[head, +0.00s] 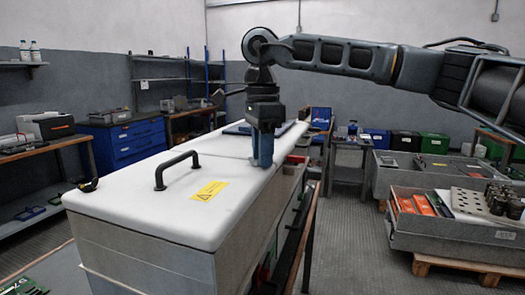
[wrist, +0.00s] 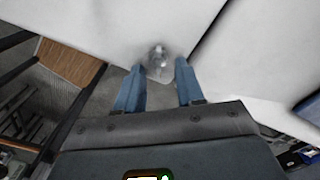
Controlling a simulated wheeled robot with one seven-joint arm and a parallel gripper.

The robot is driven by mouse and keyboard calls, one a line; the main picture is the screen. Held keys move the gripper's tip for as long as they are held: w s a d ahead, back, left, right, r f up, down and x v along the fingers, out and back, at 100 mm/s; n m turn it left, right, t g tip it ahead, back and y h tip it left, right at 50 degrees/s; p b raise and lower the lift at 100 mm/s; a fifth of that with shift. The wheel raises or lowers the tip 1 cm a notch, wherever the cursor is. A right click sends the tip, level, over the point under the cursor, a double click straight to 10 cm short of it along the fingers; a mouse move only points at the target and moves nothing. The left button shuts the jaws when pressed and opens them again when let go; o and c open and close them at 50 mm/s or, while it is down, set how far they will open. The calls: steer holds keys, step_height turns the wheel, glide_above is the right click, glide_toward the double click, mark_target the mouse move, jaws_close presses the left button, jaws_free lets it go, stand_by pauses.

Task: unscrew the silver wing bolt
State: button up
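The silver wing bolt (wrist: 158,62) shows in the wrist view near the edge of the white lid, close to the seam between two lid panels. My gripper (wrist: 157,75) is above the lid with its two blue fingers apart, one on each side of the bolt. I cannot tell whether the fingers touch it; gaps show on both sides. In the head view my gripper (head: 262,162) points down at the right edge of the white lid (head: 140,205), and its fingers hide the bolt there.
A black handle (head: 177,168) and a yellow warning label (head: 209,190) are on the lid. A flat blue item (head: 245,128) lies at its far end. A grey crate (head: 450,232) with orange items stands at right. The near lid surface is otherwise mostly clear.

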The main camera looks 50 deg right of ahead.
steer(key=shift+r, duration=0.1)
step_height(320, 180, up, 8)
steer(key=shift+f, duration=0.15)
stand_by(0.5)
